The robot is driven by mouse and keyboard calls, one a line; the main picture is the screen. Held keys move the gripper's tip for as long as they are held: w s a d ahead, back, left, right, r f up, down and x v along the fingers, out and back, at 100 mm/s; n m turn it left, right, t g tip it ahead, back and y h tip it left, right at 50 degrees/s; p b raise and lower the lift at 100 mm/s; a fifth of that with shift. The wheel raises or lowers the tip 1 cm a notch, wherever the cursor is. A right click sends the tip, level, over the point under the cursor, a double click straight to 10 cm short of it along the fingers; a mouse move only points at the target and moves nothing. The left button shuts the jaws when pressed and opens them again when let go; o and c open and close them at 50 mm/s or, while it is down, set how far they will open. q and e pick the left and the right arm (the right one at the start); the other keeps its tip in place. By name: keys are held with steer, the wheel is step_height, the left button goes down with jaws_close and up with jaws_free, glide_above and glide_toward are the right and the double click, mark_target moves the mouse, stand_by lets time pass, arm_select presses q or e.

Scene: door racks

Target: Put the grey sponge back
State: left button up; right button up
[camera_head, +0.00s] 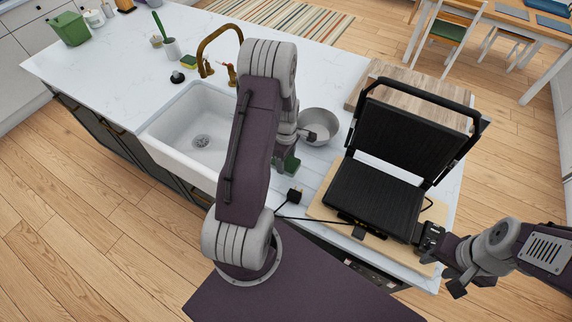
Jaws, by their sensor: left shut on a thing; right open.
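My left arm reaches over the counter. Its gripper (287,160) is shut on a small dark green block (292,164), low between the sink and the grill. The arm hides most of this gripper, and I cannot tell whether the block is the grey sponge. No plainly grey sponge shows. My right gripper (430,239) is open at the front right corner of the black grill (377,195), whose lid is raised. I cannot tell whether it touches the grill.
The white sink (170,135) with a brass tap (209,48) is left of my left arm. A metal bowl (321,119) stands right of it. The grill rests on a wooden board (322,207), with a plug (295,196) and cable nearby.

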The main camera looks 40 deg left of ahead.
mark_target(286, 161)
arm_select(q)
step_height(286, 161, down, 3)
steer(key=shift+f+p, duration=0.15)
steer(key=shift+p, duration=0.55)
steer(key=shift+a+f, duration=0.15)
steer(key=shift+f, duration=0.3)
steer(key=shift+f, duration=0.1)
steer(key=o, duration=1.3)
steer(key=shift+o, duration=0.8)
